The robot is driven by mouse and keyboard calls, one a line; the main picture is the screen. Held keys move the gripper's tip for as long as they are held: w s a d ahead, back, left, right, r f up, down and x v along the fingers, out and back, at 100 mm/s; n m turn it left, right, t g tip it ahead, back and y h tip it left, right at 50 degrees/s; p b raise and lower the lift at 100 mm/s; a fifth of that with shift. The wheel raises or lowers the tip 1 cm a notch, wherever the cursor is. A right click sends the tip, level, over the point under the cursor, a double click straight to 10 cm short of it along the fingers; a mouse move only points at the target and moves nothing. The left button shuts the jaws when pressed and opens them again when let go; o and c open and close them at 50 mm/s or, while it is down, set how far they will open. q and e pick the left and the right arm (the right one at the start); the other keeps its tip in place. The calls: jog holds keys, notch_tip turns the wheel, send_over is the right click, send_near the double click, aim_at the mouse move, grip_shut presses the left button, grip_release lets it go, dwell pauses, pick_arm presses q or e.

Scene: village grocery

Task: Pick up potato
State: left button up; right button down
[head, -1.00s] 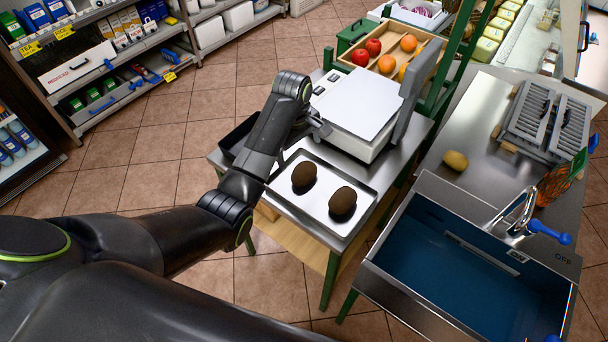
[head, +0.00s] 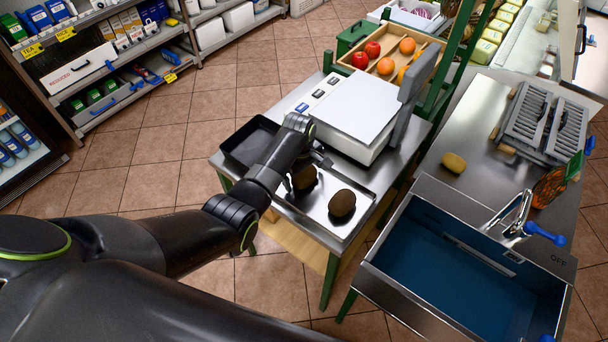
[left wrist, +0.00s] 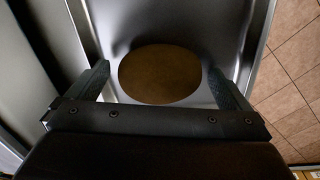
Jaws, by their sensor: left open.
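Two dark brown potatoes lie on a metal tray (head: 322,226) on the steel table. The left potato (head: 304,178) is partly hidden by my left gripper (head: 316,160), which is right over it. The other potato (head: 342,204) lies clear to the right. In the left wrist view, one brown potato (left wrist: 160,74) shows between the two spread fingers of the left gripper (left wrist: 160,92), with gaps on both sides. A yellowish-brown potato (head: 454,162) lies on the steel counter above the sink. My right gripper is not in view.
A white scale (head: 352,112) stands just behind the tray, with a grey upright panel. A black tray (head: 240,148) is to the left. A blue-bottomed sink (head: 460,285) with a tap is at the right. A fruit crate (head: 385,72) stands behind.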

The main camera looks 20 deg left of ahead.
pick_arm(q)
jog(key=shift+f, duration=0.1)
jog(key=c, duration=1.1)
